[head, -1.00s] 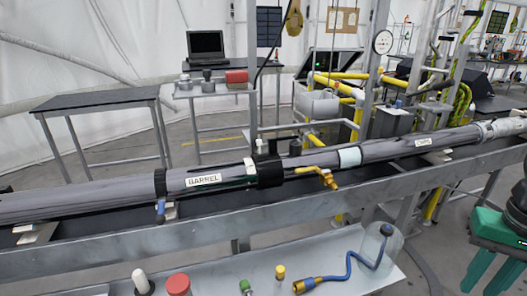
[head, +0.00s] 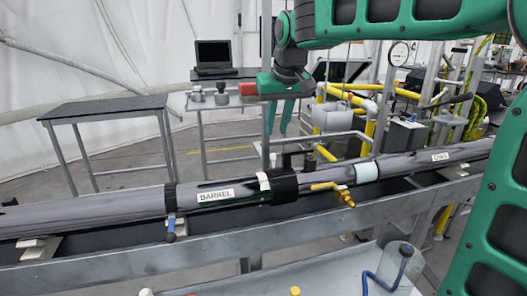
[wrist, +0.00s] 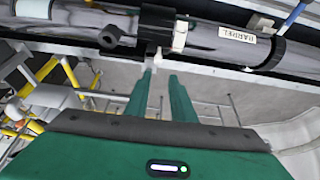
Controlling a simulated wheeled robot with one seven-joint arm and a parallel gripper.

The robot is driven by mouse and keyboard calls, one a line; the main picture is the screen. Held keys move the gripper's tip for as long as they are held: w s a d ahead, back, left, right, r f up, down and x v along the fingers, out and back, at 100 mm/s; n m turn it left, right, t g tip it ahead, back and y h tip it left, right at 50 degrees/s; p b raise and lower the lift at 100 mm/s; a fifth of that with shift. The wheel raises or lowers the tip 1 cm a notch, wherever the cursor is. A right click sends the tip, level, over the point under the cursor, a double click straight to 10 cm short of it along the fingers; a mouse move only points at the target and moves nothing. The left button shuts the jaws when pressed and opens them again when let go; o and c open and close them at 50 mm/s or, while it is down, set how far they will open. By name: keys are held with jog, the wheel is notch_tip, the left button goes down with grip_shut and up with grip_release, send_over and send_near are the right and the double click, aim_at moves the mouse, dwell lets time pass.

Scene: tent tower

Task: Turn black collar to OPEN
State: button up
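The long grey tube lies across the rack, and a wide black collar (head: 285,188) sits around it, right of the BARREL label (head: 216,195). A small white block (head: 264,181) is at the collar's left edge. In the wrist view the collar (wrist: 156,27) is at the top centre, with the white block (wrist: 180,36) beside it. No OPEN marking is readable. My gripper (head: 275,136) points down above and behind the tube, apart from the collar. Its two green fingers (wrist: 160,74) are spread with nothing between them.
A brass-coloured valve handle (head: 345,196) sticks out right of the collar. A narrower black band (head: 171,198) with a blue-handled part circles the tube at left. A metal rail (head: 120,255) runs in front. A side table with a laptop (head: 213,55) stands behind.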

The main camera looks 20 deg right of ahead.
jog(key=x, duration=1)
jog(key=shift+d+f, duration=0.15)
jog(key=shift+d, duration=0.15)
grip_shut()
